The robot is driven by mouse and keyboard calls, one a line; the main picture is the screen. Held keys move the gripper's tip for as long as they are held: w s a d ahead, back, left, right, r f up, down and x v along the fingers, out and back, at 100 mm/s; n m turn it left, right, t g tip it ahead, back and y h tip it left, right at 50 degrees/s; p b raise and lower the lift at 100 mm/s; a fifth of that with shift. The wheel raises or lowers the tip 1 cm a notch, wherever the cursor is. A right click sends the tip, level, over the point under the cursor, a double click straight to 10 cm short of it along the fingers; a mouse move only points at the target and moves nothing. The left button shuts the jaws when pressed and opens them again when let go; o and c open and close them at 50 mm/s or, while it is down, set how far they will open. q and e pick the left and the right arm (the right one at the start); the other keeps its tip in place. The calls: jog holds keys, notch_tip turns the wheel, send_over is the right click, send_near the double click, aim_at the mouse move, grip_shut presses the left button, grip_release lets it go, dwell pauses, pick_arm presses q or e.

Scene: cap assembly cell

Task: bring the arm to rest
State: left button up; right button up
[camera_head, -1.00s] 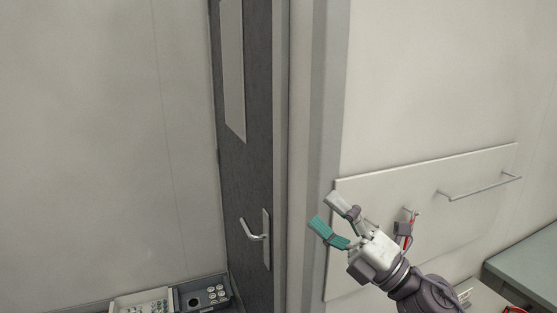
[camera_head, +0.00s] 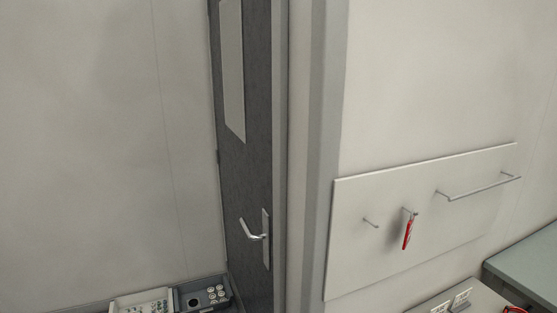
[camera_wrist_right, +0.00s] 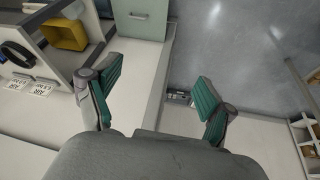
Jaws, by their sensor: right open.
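My right gripper (camera_wrist_right: 160,100) shows in the right wrist view with its two green-padded fingers wide apart and nothing between them. It hangs over a pale surface and the grey floor. In the head view no gripper shows now. My left gripper is in neither current view.
In the head view, a red item (camera_head: 407,233) hangs from a hook on the white wall panel (camera_head: 350,270), beside a bare hook and a rail. A grey door (camera_head: 247,180) with a lever handle stands left of it. A yellow bin (camera_wrist_right: 65,34) shows in the wrist view.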

jog(key=s+f+g+b, duration=0.1)
jog(key=s+f, duration=0.1)
jog(key=f, duration=1.3)
jog(key=s+f+g+b, duration=0.1)
jog(key=s+f, duration=0.1)
jog(key=f, duration=1.2)
jog(key=s+d+f+g+b, duration=0.1)
jog(key=s+d+f+b, duration=0.1)
jog(key=s+f, duration=1.4)
notch_tip(320, 180, down, 2)
jog(key=shift+s+d, duration=0.25)
jog(key=shift+d, duration=0.1)
